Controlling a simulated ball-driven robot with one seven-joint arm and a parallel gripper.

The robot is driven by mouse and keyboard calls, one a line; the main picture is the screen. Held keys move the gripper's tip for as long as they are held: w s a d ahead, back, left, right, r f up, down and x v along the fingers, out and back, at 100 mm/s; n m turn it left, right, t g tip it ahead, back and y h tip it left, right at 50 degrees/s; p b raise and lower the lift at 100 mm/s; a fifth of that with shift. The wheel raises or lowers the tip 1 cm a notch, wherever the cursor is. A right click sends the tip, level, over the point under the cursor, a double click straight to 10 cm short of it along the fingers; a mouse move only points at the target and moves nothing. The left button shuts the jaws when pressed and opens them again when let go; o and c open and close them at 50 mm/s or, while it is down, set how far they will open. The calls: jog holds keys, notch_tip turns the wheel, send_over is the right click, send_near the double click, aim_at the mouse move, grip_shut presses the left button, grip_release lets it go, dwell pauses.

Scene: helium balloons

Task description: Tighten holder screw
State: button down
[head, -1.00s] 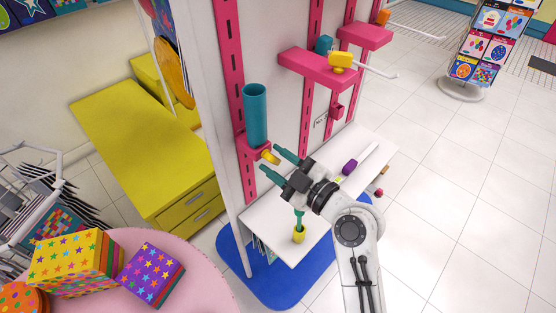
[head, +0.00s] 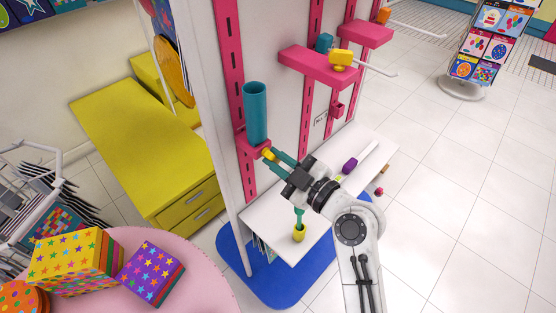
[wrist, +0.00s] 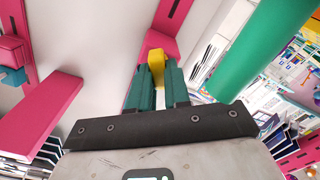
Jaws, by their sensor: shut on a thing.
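The holder is a pink bracket (head: 252,143) on the left pink rail of the white panel, with an upright teal tube (head: 255,112) standing in it. The holder screw has a yellow knob (head: 268,155) on the bracket's front. My gripper (head: 271,157) has teal fingers and is shut on the yellow knob. In the wrist view the knob (wrist: 156,60) sits between the two fingertips, with the pink bracket (wrist: 163,38) just behind it. The tube (wrist: 262,55) looks green there and stands to the right. The screw's shaft is hidden.
A pink shelf bracket (head: 318,68) with another yellow knob (head: 341,61) sticks out above right. A white shelf (head: 262,226) below my gripper carries a yellow-and-teal item (head: 299,232) and a purple item (head: 350,166). A pink table (head: 190,285) with gift boxes stands at front left.

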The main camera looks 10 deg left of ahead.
jog(key=m+b, duration=0.1)
jog(key=m, duration=0.2)
jog(key=shift+m, duration=0.3)
jog(key=m, duration=0.4)
jog(key=shift+w+d, duration=0.1)
jog(key=shift+w+m+p, duration=0.1)
jog(key=shift+m+p, duration=0.75)
jog(key=shift+m, duration=3.55)
jog(key=shift+f, duration=0.1)
jog(key=c, duration=1.1)
grip_release()
jog(key=b+v, duration=0.2)
jog(key=v, duration=0.8)
jog(key=shift+s+d, duration=0.25)
jog(key=shift+d, duration=0.1)
